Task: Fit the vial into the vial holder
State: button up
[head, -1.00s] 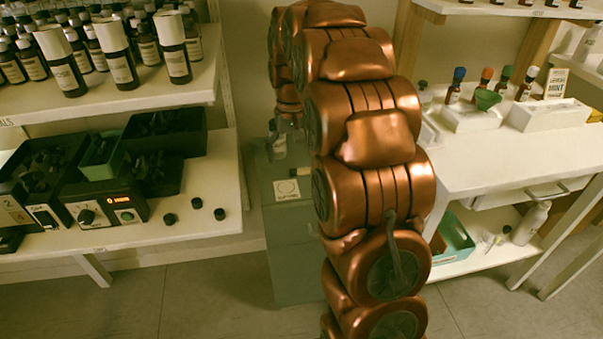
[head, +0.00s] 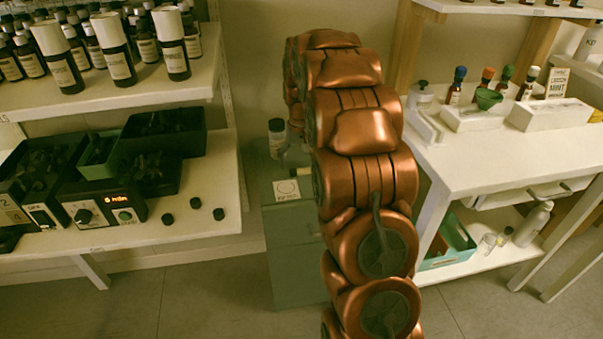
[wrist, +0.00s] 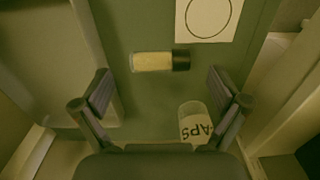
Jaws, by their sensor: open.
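The vial (wrist: 158,61) has a cream-yellow body and a black cap. It lies on its side on the green cabinet top, cap to the right in the wrist view. My gripper (wrist: 161,88) is open and empty, its fingers spread to either side of the vial's line and apart from it. In the head view my copper arm hides the gripper, and I cannot make out the vial there. I cannot tell for sure which thing is the vial holder; a white block (head: 470,119) with small color-capped bottles stands on the right table.
A jar labelled CAPS (wrist: 194,126) stands close by the right finger. A card with a circle (wrist: 208,18) lies beyond the vial. The green cabinet (head: 291,250) sits between the left shelves and the white right table (head: 470,160). Dark bottles fill the upper left shelf.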

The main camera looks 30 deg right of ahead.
notch_tip(320, 180, down, 2)
jog(key=shift+c, duration=0.4)
jog(key=c, duration=1.1)
jog(key=shift+r, duration=1.6)
jog(key=shift+s+r+p, duration=0.1)
jog(key=shift+r+p, duration=0.15)
jog(key=shift+p, duration=0.05)
jog(key=s+a, duration=0.2)
jog(key=s, duration=0.3)
jog(key=s+a+r, duration=0.1)
jog(key=s+a, duration=0.1)
jog(key=s, duration=0.2)
jog(key=s+a+p, duration=0.1)
jog(key=s+a, duration=0.1)
jog(key=s, duration=0.3)
jog(key=shift+s+a+r, duration=0.1)
jog(key=shift+s+r, duration=0.1)
jog(key=shift+s, duration=0.15)
